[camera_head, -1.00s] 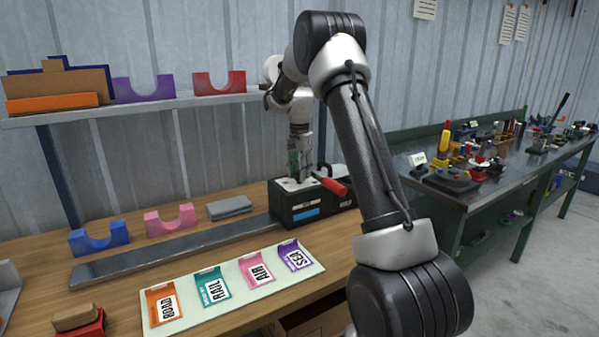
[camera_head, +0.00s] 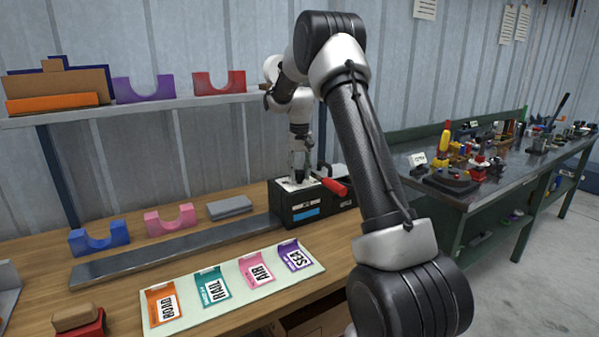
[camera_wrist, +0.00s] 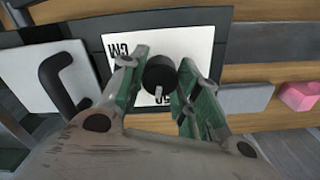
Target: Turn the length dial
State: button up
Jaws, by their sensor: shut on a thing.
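The length dial (camera_wrist: 160,72) is a black round knob with a white pointer mark. It stands on a white panel (camera_wrist: 202,45) with black lettering, partly hidden by my fingers. My gripper (camera_wrist: 161,79) has green fingers, one on each side of the dial, and is shut on it. In the head view my gripper (camera_head: 300,168) points down onto the top of a black box (camera_head: 299,207), where the dial itself is hidden.
A metal rail (camera_head: 170,252) runs left from the box. Blue (camera_head: 99,239) and pink (camera_head: 170,221) cradles and a grey block (camera_head: 229,207) stand behind it. A board with several coloured cards (camera_head: 238,304) lies in front. A green workbench (camera_head: 470,190) stands right.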

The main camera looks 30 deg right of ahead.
aim_at(299, 171)
jog(key=shift+n, duration=1.1)
jog(key=o, duration=1.1)
jog(key=shift+c, duration=0.2)
jog(key=shift+r, duration=0.1)
notch_tip(299, 171, up, 12)
